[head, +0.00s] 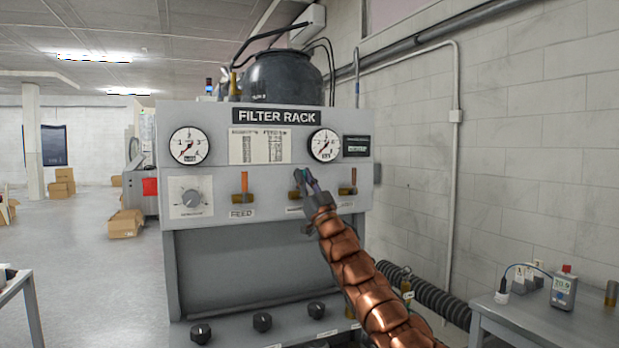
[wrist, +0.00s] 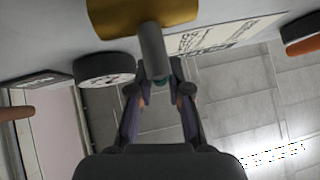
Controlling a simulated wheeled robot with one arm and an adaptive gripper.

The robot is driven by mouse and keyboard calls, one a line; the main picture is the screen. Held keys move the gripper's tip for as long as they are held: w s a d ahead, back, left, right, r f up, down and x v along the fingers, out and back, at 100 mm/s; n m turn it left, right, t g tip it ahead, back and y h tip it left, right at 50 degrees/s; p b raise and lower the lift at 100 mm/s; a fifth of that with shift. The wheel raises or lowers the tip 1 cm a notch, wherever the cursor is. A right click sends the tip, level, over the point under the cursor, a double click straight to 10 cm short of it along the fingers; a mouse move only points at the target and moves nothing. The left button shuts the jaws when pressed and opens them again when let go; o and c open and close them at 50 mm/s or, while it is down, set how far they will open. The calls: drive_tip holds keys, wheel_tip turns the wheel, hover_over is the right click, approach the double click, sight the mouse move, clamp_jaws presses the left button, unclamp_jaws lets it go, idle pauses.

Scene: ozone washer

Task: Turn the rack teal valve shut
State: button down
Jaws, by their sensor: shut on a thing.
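The filter rack (head: 230,130) faces me, with a row of valves across its front panel. My gripper (head: 305,178) is at the middle valve (head: 294,195), which it mostly hides in the head view. In the wrist view, that valve shows as a brass body (wrist: 125,14) with a grey stem or handle (wrist: 151,50) running down between the fingertips. A little teal shows at the handle's end. My gripper (wrist: 160,90) is shut on this handle, one finger on each side. The handle's exact angle is hard to tell.
Orange-handled valves flank it, the feed valve (head: 241,186) at left and another (head: 350,183) at right. Two gauges (head: 189,146) (head: 324,145) sit above. Black knobs (head: 262,323) line the lower ledge. A side table (head: 520,315) with a meter (head: 564,288) stands at right.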

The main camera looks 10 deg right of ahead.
drive_tip(key=shift+w+a+f, duration=0.15)
drive_tip(key=shift+a+f, duration=0.05)
drive_tip(key=shift+f, duration=0.25)
drive_tip(key=c, duration=1.3)
unclamp_jaws()
drive_tip(key=shift+w+a, duration=0.1)
drive_tip(key=shift+w, duration=0.05)
drive_tip(key=shift+o, duration=1.1)
drive_tip(key=shift+r, duration=0.15)
drive_tip(key=shift+d+r, duration=0.2)
